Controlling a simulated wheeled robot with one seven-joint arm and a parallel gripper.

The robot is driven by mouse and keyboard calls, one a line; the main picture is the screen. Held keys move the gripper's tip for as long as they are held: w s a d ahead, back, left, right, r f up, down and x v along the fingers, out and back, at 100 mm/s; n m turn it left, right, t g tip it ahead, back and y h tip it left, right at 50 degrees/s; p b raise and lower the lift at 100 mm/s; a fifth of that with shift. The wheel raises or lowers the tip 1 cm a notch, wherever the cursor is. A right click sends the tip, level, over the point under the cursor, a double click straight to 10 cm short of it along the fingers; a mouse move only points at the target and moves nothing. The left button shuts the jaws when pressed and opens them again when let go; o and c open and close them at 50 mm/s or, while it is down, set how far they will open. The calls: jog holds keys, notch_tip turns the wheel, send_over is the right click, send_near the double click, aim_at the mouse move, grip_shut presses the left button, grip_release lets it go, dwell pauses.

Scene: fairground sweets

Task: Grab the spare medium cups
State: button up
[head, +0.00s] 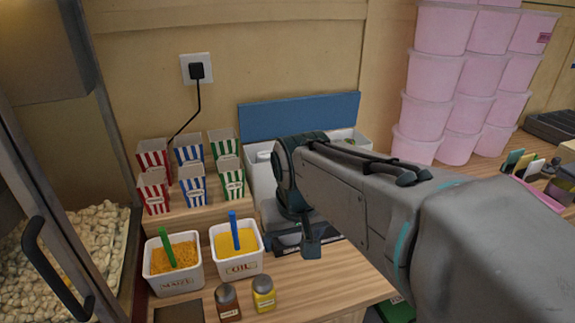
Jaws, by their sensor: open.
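Striped paper cups stand in two rows on a raised wooden shelf. Red ones (154,192) are at the left, blue ones (192,187) in the middle and green ones (231,181) at the right. Their small labels are too blurred to read, so I cannot tell which are the medium ones. My gripper (310,248) is right of the cups, pointing down over the counter, open and apart from them. My arm hides part of the white bin (262,180) behind it.
A popcorn cabinet (75,265) is at left. Stacked pink tubs (430,75) rise at right. A cord hangs from the wall socket (196,69).

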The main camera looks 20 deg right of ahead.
jog(key=w+d+r+m+p, duration=0.1)
jog(key=w+d+r+m, duration=0.15)
jog(key=w, duration=0.75)
jog(key=w+d+r+m+h, duration=0.1)
jog(key=w+d+r, duration=0.15)
jog(key=w, duration=0.65)
jog(key=w+d+r+m+p, duration=0.15)
jog(key=w+r, duration=0.25)
jog(key=w, duration=0.6)
jog(key=w+d+f+m+g, duration=0.1)
jog(key=w+d+f+m, duration=0.2)
jog(key=w+d, duration=0.35)
jog(key=shift+h, duration=0.4)
jog(key=x, duration=0.2)
jog(key=w+x, duration=0.1)
jog(key=x, duration=0.2)
jog(key=a+x, duration=0.1)
jog(key=x, duration=0.2)
jog(key=shift+w+a+p, duration=0.1)
jog(key=shift+w+p, duration=0.15)
jog(key=shift+p, duration=0.05)
jog(key=shift+s+p+x, duration=0.15)
jog(key=shift+p+x, duration=0.25)
jog(key=shift+x, duration=0.9)
jog(key=shift+s+p+x, duration=0.1)
jog(key=shift+p+x, duration=0.3)
jog(key=shift+x, duration=0.95)
jog(key=c, duration=1.4)
